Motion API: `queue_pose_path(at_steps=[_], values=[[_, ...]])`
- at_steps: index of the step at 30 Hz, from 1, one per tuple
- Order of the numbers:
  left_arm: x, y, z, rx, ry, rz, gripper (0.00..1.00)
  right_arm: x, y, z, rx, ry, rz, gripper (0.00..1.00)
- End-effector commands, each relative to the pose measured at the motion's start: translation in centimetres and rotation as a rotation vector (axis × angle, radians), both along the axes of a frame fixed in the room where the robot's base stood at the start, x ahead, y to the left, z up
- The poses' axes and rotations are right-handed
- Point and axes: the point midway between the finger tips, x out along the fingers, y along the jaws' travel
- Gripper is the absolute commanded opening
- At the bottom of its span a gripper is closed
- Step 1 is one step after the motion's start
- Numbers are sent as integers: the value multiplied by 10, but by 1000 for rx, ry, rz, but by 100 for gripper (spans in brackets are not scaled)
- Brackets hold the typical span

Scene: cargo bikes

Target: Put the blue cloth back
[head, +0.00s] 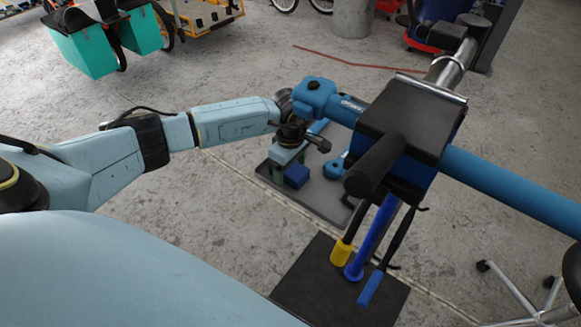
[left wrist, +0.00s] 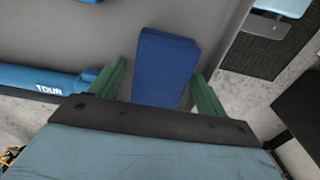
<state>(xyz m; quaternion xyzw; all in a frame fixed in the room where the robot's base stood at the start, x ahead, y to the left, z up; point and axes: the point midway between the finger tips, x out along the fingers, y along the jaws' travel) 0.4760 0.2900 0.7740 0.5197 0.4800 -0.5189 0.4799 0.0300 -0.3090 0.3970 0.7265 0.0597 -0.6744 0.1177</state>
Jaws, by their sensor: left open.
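The blue cloth (head: 296,175) is a folded, block-like bundle lying on a flat grey surface (head: 322,200) below the bike stand. In the left wrist view the cloth (left wrist: 165,68) lies between the two green fingers of my left gripper (left wrist: 158,72). The fingers are spread, with a gap showing on each side of the cloth. In the head view my left gripper (head: 287,158) points down just above and beside the cloth, its fingertips mostly hidden. My right gripper is not in view.
A blue bike frame tube (head: 480,178) and a black clamp (head: 405,118) stand close to my left wrist. Yellow- and blue-handled tools hang above a black mat (head: 330,290). Concrete floor is clear at left.

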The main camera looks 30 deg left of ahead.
Motion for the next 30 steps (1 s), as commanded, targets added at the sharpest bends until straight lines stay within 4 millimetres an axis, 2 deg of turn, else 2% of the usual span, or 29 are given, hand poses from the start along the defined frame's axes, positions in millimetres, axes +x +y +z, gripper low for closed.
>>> queue_pose_path(at_steps=[5,12,18,24,30], values=[[1,0,15,0,-4,-1,76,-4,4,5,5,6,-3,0],[1,0,67,1,-4,-2,76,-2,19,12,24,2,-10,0],[1,0,104,0,-2,-1,76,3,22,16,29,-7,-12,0],[0,0,121,0,0,1,76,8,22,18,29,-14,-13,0],[0,0,123,0,0,1,76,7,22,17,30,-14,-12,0]])
